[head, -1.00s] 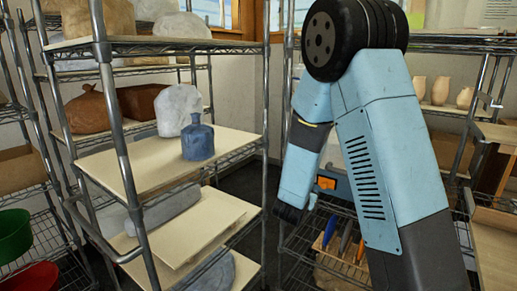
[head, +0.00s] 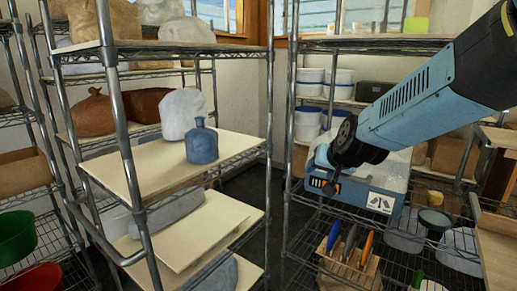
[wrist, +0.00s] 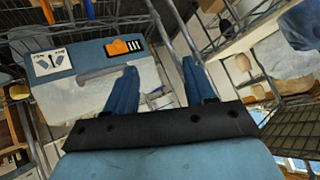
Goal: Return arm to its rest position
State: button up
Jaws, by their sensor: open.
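My gripper (wrist: 160,76) shows in the wrist view with its two blue fingers spread apart and nothing between them. In the head view my blue arm reaches in from the upper right. Its dark far end is in front of a blue and white box (head: 385,202) on the right wire rack, and I cannot make out the fingers clearly there. In the wrist view the same box (wrist: 85,95), with an orange mark and a label, lies left of the fingers. I cannot tell whether anything touches it.
A blue bottle (head: 202,147) and a pale grey lump stand on the left rack's board (head: 110,172). White tubs (head: 308,122) stand on the right rack behind my arm. A wooden block (head: 345,268) with coloured handles sits below. Rack posts (head: 291,120) stand close to the arm's end.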

jog(key=s+d+r+n+g+h, duration=0.1)
jog(key=s+d+r+g, duration=0.1)
jog(key=s, duration=0.8)
jog(key=s+d+r+n+g, duration=0.1)
jog(key=s+d, duration=0.3)
jog(key=s, duration=0.7)
jog(key=shift+s+d+r+g+h, duration=0.25)
jog(key=shift+r+g+h, duration=0.15)
jog(key=shift+r+g, duration=0.1)
